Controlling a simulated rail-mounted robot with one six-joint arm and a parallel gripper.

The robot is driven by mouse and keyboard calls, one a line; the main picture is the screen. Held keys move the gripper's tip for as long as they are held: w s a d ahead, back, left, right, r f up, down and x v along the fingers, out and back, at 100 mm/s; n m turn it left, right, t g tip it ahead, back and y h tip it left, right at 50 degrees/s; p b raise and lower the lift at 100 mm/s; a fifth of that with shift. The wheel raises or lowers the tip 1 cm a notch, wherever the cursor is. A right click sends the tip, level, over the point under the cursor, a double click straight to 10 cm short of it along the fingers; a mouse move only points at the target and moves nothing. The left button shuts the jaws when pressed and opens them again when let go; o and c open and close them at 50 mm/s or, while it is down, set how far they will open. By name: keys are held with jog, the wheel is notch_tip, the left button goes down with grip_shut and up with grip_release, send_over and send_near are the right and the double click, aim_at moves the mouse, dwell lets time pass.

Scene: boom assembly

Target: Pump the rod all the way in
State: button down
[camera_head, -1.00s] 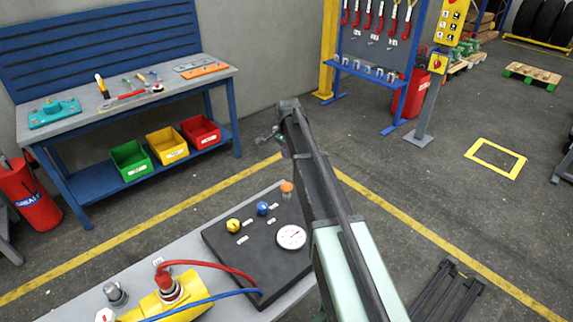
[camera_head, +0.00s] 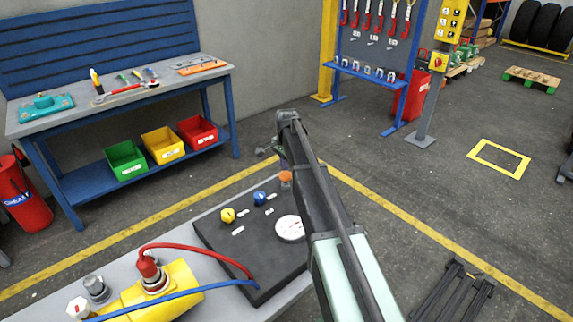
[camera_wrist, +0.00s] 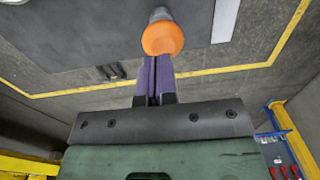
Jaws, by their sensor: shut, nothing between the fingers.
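A dark control panel (camera_head: 222,248) carries a yellow knob (camera_head: 228,215), a blue knob (camera_head: 260,198), an orange button (camera_head: 286,177) and a round white gauge (camera_head: 289,228). The orange button (camera_wrist: 163,38) also shows in the wrist view, just beyond my gripper's purple fingers (camera_wrist: 157,62). The fingers are shut and empty; I cannot tell whether they touch it. In the head view my arm hides the fingers. A yellow cylinder (camera_head: 186,285) lies at the lower left, with a red hose (camera_head: 205,249) and a blue hose (camera_head: 200,288). I cannot make out how far its rod extends.
The panel and cylinder rest on a grey bench top (camera_head: 188,240). A blue workbench (camera_head: 75,190) with tools and green, yellow and red bins (camera_head: 162,146) stands behind left. A black frame (camera_head: 455,290) lies on the floor at right. The floor between is clear.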

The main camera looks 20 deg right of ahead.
aim_at(286, 175)
jog(key=shift+f+b, duration=0.45)
jog(key=shift+f, duration=0.7)
jog(key=shift+f, duration=0.1)
notch_tip(286, 175, down, 3)
jog(key=b, duration=0.3)
jog(key=shift+s+r, duration=0.15)
jog(key=shift+r, duration=0.1)
notch_tip(286, 175, up, 14)
jog(key=p, duration=1.4)
